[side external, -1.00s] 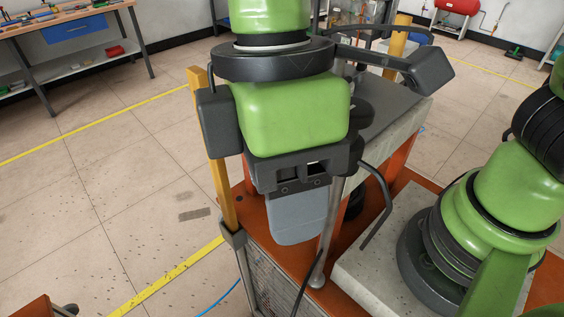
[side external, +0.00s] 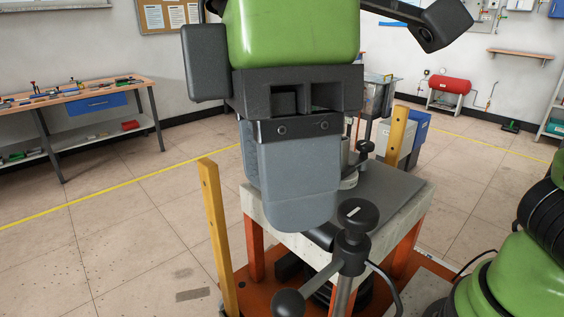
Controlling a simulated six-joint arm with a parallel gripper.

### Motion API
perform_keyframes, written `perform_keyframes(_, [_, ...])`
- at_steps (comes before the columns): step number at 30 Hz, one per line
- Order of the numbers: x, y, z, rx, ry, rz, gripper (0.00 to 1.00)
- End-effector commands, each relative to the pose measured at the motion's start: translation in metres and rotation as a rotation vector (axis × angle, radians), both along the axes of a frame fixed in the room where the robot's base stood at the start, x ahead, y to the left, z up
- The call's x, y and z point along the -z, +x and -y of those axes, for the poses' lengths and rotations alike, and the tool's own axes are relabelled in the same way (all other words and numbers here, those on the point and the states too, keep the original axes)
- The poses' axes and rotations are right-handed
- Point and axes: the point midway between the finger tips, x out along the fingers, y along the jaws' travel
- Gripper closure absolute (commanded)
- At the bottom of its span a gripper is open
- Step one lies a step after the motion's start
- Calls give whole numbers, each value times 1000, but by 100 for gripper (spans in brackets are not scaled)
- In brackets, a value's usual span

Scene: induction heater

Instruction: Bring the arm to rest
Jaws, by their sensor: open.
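My gripper (side external: 296,205) hangs from my green wrist in the middle of the side external view, fingers pointing down. The jaws are open. No held object shows, though the space behind the near finger is hidden. The gripper is in front of a dark-topped stand (side external: 392,188) in the picture; their distance apart is hard to judge.
A post with black knobs (side external: 356,214) stands just below and right of the gripper in the picture. A yellow post (side external: 218,238) rises at left. A small metal part (side external: 348,178) is partly hidden behind the gripper. A tool-covered workbench (side external: 80,92) is far left.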

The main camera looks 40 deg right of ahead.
Motion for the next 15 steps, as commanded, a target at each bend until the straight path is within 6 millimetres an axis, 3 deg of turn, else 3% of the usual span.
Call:
perform_keyframes(8, [-1, 1, 3, 14, 4, 5, 45])
perform_keyframes(11, [-5, 5, 19, 101, 25, 32, 45])
perform_keyframes(15, [-14, 11, 66, 378, 90, 116, 45])
